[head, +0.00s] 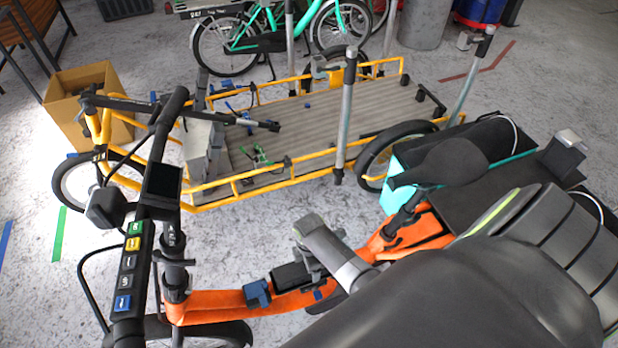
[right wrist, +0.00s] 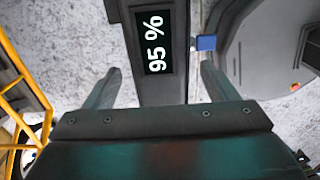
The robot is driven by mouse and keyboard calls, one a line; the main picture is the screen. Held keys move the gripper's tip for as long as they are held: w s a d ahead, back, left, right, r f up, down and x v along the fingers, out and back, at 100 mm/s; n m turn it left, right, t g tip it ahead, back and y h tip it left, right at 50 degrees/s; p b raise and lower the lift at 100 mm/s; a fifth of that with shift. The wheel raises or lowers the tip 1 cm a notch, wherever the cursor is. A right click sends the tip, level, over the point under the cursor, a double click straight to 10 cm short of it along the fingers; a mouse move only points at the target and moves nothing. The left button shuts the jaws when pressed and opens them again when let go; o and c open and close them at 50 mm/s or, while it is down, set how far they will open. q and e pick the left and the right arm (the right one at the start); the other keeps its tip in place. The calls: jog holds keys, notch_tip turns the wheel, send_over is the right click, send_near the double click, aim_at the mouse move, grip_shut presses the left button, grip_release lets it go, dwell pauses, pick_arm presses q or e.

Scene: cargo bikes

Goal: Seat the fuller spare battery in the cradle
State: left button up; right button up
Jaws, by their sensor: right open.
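A dark battery with a white "95 %" display (right wrist: 155,42) lies ahead of my right gripper (right wrist: 160,88) in the right wrist view. The two fingers are spread, one on each side of the battery's line, with clear floor showing between each finger and the battery. In the head view my right gripper (head: 312,262) is over the orange bike's low frame, close to a dark block (head: 290,276) there. I cannot tell from the head view whether this block is the battery or the cradle. No second battery can be made out. My left gripper is not in view.
The orange bike frame (head: 215,305) runs below my right arm, with a blue clip (head: 257,293) and black handlebars (head: 150,180) to the left. A yellow cargo bike (head: 290,180) stands behind, and a cardboard box (head: 70,105) is at far left.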

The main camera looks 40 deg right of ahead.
notch_tip(320, 180, up, 17)
jog(key=p, duration=0.1)
jog(key=shift+p, duration=0.4)
jog(key=shift+f, duration=0.15)
jog(key=s+d+r+m+t+h, duration=0.1)
jog(key=s+d+r+m, duration=0.15)
jog(key=s+m, duration=0.3)
jog(key=s+d+r+m+t, duration=0.1)
jog(key=s+r+m+t, duration=0.15)
jog(key=s+m, duration=0.35)
jog(key=s+d+r+m+h, duration=0.1)
jog(key=s+r+m, duration=0.3)
jog(key=s, duration=0.3)
notch_tip(320, 180, down, 24)
jog(key=d+g, duration=0.1)
jog(key=d, duration=0.1)
jog(key=s+a+f+g+y, duration=0.1)
jog(key=s+f, duration=1.3)
jog(key=f, duration=0.3)
jog(key=shift+s+a, duration=0.2)
jog(key=shift+s, duration=0.15)
